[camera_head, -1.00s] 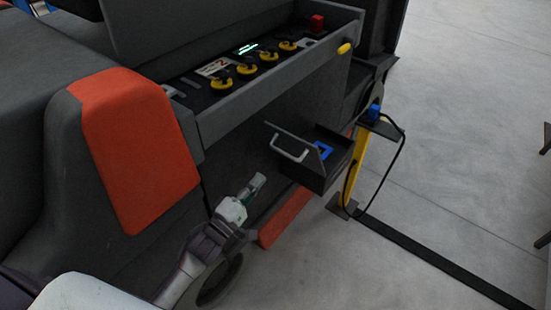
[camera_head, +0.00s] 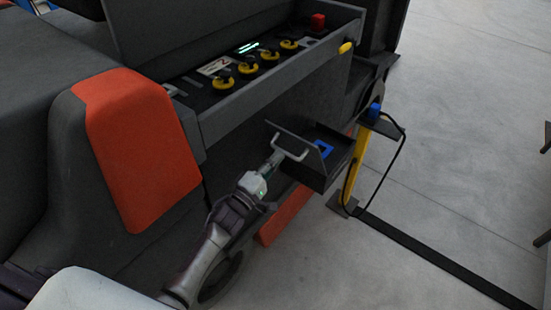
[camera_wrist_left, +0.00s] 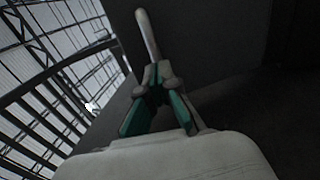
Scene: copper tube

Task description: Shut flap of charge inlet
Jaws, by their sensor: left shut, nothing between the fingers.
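The flap (camera_head: 292,138) is a dark panel with a light grey bar handle (camera_head: 301,151). It stands open, tilted out from the dark box of the charge inlet (camera_head: 320,172), which has a blue socket (camera_head: 323,150) inside. My left gripper (camera_head: 273,160) is shut and empty, with its tips at the left end of the handle. Whether they touch it cannot be told. In the left wrist view the shut fingers (camera_wrist_left: 157,82) point at the light handle bar (camera_wrist_left: 147,35), with the dark flap behind. My right gripper is not in view.
Above is a control panel with yellow knobs (camera_head: 270,61) and a red button (camera_head: 318,21). A yellow post (camera_head: 354,170) with a blue plug (camera_head: 375,111) and a hanging black cable stands right of the inlet. The floor at the right is largely clear.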

